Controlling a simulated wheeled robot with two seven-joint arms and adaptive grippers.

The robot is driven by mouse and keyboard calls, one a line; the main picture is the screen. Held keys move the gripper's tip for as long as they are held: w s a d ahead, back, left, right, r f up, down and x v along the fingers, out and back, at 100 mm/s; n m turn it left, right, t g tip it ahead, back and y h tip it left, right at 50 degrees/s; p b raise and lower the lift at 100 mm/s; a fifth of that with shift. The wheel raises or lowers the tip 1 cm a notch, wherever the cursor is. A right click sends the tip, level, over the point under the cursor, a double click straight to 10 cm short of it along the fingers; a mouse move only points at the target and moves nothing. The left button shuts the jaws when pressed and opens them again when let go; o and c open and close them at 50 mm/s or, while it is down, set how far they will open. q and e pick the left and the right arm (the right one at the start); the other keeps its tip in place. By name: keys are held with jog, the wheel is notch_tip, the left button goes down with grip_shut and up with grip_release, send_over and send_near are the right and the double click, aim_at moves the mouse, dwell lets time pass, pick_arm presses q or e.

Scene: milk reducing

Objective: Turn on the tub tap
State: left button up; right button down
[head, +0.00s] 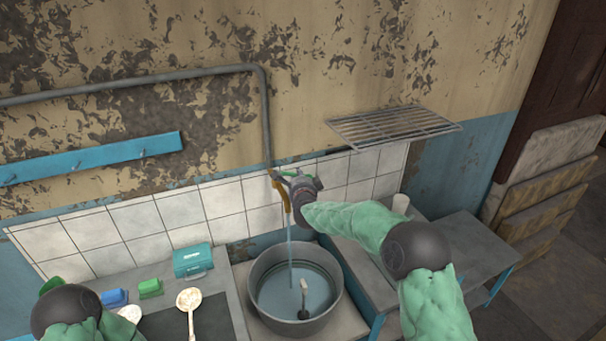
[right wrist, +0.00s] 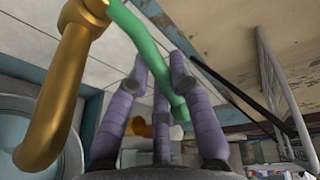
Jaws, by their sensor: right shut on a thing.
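The brass tap (head: 285,200) comes off the wall pipe above the metal tub (head: 254,304). A thin stream of water runs from its spout into the tub, which has water in it. My right gripper (head: 289,179) is at the tap. In the right wrist view, the gripper's purple fingers (right wrist: 160,75) are shut around the long green tap handle (right wrist: 147,48); the brass spout (right wrist: 62,95) curves down at left. Part of my left arm shows at the bottom left of the head view, but I cannot see its gripper.
A wire rack (head: 393,126) juts from the wall at right of the tap. A teal box (head: 193,262), a green block (head: 150,288) and a ladle (head: 189,301) lie on the left counter. A dark-handled object (head: 304,300) stands in the tub. A grey table (head: 465,250) is at right.

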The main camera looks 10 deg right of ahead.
jog(key=shift+s+a+f+m+g+h+p, duration=0.15)
jog(key=shift+s+a+m+g+h+p, duration=0.2)
jog(key=shift+m+h+p, duration=0.35)
jog(key=shift+s+h, duration=0.1)
jog(key=shift+h, duration=0.2)
jog(key=c, duration=1.1)
grip_release()
jog(key=shift+d, duration=0.1)
jog(key=v, duration=1.2)
jog(key=shift+f, duration=0.1)
